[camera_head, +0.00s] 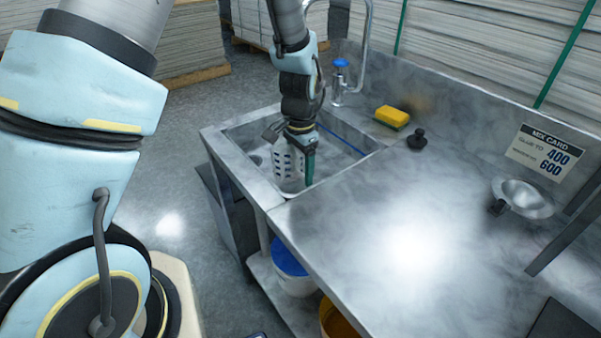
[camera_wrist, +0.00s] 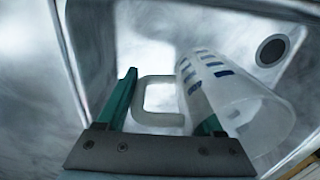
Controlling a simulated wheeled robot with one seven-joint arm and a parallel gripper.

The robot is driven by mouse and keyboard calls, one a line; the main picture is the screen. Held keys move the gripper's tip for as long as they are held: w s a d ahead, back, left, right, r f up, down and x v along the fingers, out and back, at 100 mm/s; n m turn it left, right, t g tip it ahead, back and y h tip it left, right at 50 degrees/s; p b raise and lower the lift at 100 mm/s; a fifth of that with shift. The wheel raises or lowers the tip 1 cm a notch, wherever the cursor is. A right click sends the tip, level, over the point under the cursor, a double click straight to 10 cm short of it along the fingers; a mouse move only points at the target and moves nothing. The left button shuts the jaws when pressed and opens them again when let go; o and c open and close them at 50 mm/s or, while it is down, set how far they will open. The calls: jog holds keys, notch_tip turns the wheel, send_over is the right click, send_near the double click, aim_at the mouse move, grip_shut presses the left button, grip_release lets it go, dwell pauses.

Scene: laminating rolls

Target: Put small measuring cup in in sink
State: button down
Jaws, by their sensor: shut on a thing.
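The small measuring cup (camera_head: 287,168) is whitish and translucent, with dark marks on its side. In the wrist view the cup (camera_wrist: 222,95) shows blue marks and a squared loop handle (camera_wrist: 142,103). My gripper (camera_head: 302,158) points down over the sink and is shut on the cup at its handle side. In the wrist view its green fingers (camera_wrist: 168,98) stand either side of the handle. The steel sink (camera_head: 228,143) surrounds the cup from above, with its round drain (camera_wrist: 271,50) beside it. I cannot tell whether the cup touches the sink floor.
A yellow sponge (camera_head: 392,116), a small black object (camera_head: 417,139) and a metal bowl (camera_head: 523,197) sit to the right. The counter's middle (camera_head: 370,235) is clear. Buckets (camera_head: 292,270) stand below.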

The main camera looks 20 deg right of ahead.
jog(key=shift+f, duration=1.05)
jog(key=shift+f, duration=0.1)
jog(key=shift+c, duration=0.2)
grip_release()
notch_tip(320, 180, up, 12)
jog(key=b, duration=0.2)
jog(key=w+a+n, duration=0.1)
jog(key=a+n, duration=0.1)
jog(key=a, duration=0.3)
jog(key=w+a+r+n, duration=0.1)
jog(key=w+a+n, duration=0.1)
jog(key=a, duration=0.2)
jog(key=w+a+n, duration=0.1)
jog(key=a+n, duration=0.1)
jog(key=a, duration=0.3)
jog(key=shift+w+a+r, duration=0.15)
jog(key=shift+a+r, duration=0.2)
jog(key=shift+r, duration=0.05)
jog(key=s+a+n, duration=0.2)
jog(key=a+n, duration=0.2)
jog(key=a, duration=0.4)
jog(key=s+a+n+t, duration=0.1)
jog(key=a+n, duration=0.3)
jog(key=a, duration=0.5)
jog(key=shift+s+r+n, duration=0.2)
jog(key=shift+s+n, duration=0.1)
jog(key=shift+s, duration=0.05)
